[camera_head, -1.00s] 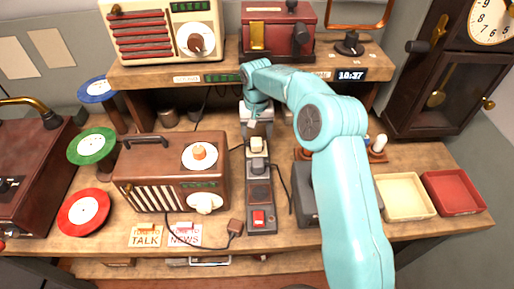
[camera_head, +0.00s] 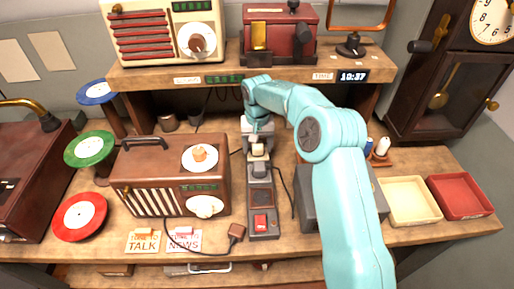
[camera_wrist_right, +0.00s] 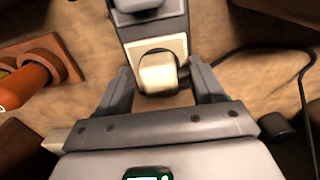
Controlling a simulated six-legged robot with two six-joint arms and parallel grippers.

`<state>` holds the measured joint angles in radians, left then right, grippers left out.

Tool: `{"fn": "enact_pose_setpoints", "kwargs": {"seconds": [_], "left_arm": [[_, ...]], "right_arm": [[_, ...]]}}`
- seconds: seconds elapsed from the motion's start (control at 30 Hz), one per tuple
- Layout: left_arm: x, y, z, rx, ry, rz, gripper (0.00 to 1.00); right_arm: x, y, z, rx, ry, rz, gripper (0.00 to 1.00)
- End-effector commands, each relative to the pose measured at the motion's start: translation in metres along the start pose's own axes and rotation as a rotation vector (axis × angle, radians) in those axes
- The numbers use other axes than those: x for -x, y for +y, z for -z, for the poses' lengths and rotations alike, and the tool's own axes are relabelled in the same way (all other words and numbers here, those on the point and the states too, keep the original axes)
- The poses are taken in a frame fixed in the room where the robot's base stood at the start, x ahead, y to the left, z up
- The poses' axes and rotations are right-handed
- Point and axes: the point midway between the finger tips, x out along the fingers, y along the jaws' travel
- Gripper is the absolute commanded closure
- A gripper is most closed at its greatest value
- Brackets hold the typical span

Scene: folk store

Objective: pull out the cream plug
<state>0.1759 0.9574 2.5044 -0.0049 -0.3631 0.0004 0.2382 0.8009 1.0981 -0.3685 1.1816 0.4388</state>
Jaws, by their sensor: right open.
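The cream plug (camera_head: 258,150) sits in the far end socket of the grey power strip (camera_head: 263,237). In the right wrist view the cream plug (camera_wrist_right: 158,72) stands in a pale square socket. My right gripper (camera_head: 258,143) reaches down at the far end of the strip. In the right wrist view the open jaws of my right gripper (camera_wrist_right: 161,88) have one finger on each side of the plug, with a gap to each. A grey plug (camera_head: 259,169) sits in the neighbouring socket. My left gripper is not in view.
A brown radio (camera_head: 172,198) stands left of the strip, and a dark grey box (camera_head: 307,199) stands right of it. A black cable (camera_wrist_right: 300,80) lies beside the strip. An orange-handled thing (camera_wrist_right: 28,82) is left in the wrist view. The shelf (camera_head: 210,75) overhangs behind.

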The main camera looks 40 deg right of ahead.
Motion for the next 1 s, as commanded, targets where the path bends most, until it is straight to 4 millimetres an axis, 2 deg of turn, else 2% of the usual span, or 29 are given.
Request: {"fn": "enact_pose_setpoints", "kwargs": {"seconds": [0.87,1.0], "left_arm": [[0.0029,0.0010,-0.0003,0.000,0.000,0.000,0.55],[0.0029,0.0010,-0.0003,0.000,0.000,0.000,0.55]], "right_arm": [[0.0001,-0.0003,0.0000,0.000,0.000,0.000,0.32],[0.0002,-0.0002,0.0000,0.000,0.000,0.000,0.78]]}}
